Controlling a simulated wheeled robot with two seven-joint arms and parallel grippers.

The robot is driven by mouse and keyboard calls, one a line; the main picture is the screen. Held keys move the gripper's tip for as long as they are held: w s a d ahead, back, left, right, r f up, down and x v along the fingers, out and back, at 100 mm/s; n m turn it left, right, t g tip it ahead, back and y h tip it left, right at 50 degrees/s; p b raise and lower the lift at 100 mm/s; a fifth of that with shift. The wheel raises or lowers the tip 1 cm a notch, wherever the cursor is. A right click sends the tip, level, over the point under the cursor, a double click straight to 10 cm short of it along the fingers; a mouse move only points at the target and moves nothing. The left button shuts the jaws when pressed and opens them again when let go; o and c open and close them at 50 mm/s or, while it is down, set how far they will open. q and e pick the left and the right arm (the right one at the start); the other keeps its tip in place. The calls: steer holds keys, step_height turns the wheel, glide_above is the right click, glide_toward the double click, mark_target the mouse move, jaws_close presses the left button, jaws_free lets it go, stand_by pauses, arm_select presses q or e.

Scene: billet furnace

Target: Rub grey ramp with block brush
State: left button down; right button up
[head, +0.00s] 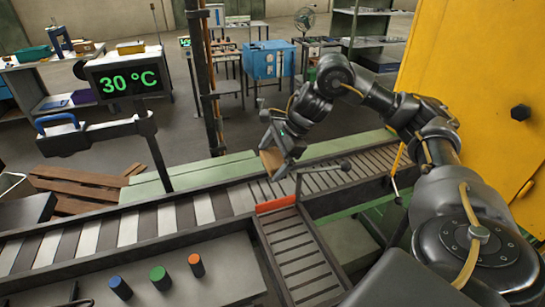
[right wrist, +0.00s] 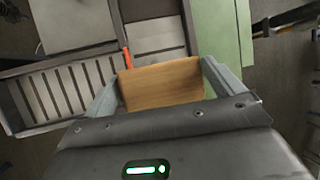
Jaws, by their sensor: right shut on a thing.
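My right gripper (head: 277,152) is shut on the block brush (head: 272,161), a wooden block held above the conveyor. In the right wrist view the brush's plain wooden face (right wrist: 160,84) sits between the two fingers of the right gripper (right wrist: 160,90). Its underside is hidden, so I cannot tell whether it touches anything. A grey slatted ramp (head: 300,262) joins the conveyor at the lower middle, with a red-orange bar (head: 276,204) across its top end. The ramp lies below and nearer than the brush. My left gripper is not in view.
The conveyor (head: 160,222) with light and dark slats runs across the view. A temperature display (head: 125,77) reads 30 °C on the left. A yellow machine wall (head: 470,90) stands close to my right arm. Blue, green and orange buttons (head: 158,278) are on the front panel.

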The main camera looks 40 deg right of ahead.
steer(key=shift+f+b, duration=2.4)
steer(key=shift+f, duration=0.15)
steer(key=shift+r, duration=0.1)
